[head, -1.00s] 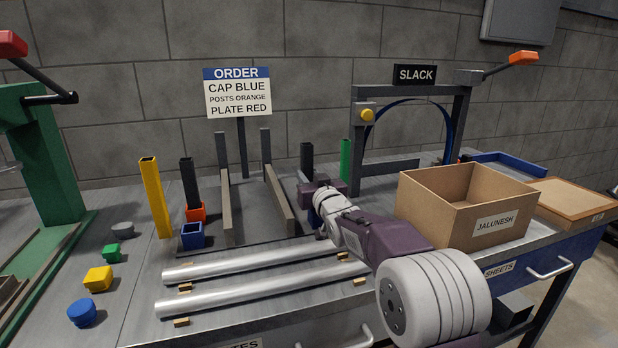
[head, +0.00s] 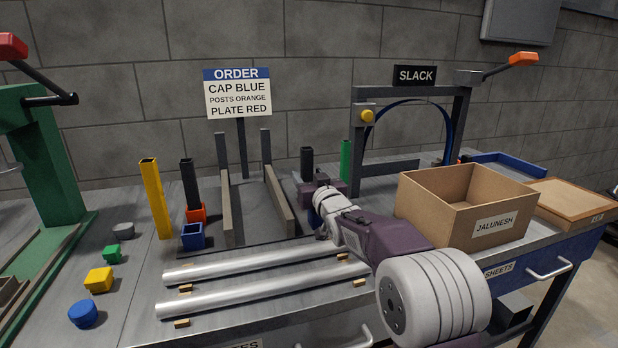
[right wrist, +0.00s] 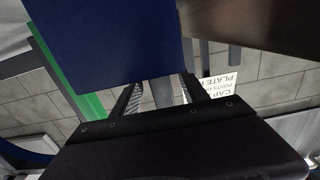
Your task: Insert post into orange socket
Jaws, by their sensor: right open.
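A second black post (head: 307,160) stands upright right of the middle rails, just behind my right gripper. Its lower end and whatever it stands in are hidden by the gripper. My right gripper (head: 319,183) is open, close to this second post; I cannot tell whether they touch. In the right wrist view its fingers (right wrist: 160,95) are spread and a large blue block (right wrist: 110,40) partly covers them. My left gripper is not in view.
An empty blue socket (head: 193,237) stands before the orange one, beside a yellow post (head: 156,198). A green post (head: 345,160) is right of my gripper. Two metal rods (head: 250,263) lie in front. A cardboard box (head: 465,203) stands right of my arm.

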